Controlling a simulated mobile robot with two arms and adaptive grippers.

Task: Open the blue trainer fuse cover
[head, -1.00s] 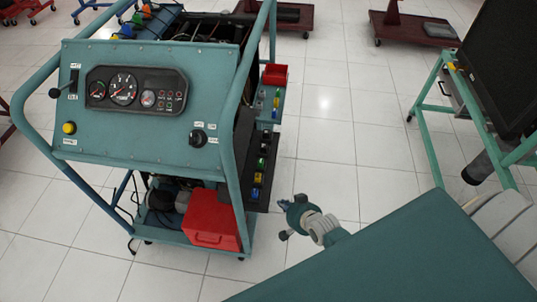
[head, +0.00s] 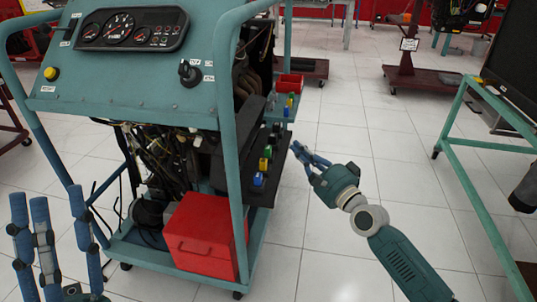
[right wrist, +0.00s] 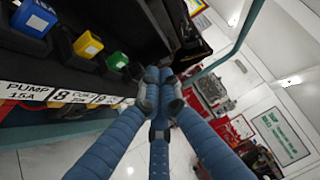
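The blue-green engine trainer (head: 130,112) stands at the left in the head view. On its right side is a black fuse panel (head: 228,178) with a row of coloured fuses. The right wrist view shows a blue fuse (right wrist: 35,17), a yellow fuse (right wrist: 88,45) and a green fuse (right wrist: 117,61) above a label strip. I cannot tell for sure which dark part is the cover. My right gripper (head: 299,150) is just right of the panel, its fingertips together and nothing seen between them. My left gripper (head: 48,205) is at the lower left, fingers upright and apart, empty.
A red toolbox (head: 205,238) sits on the trainer's lower shelf. A red tray (head: 290,84) is on its far right side. A green-framed stand (head: 500,145) is at the right. The tiled floor between them is clear.

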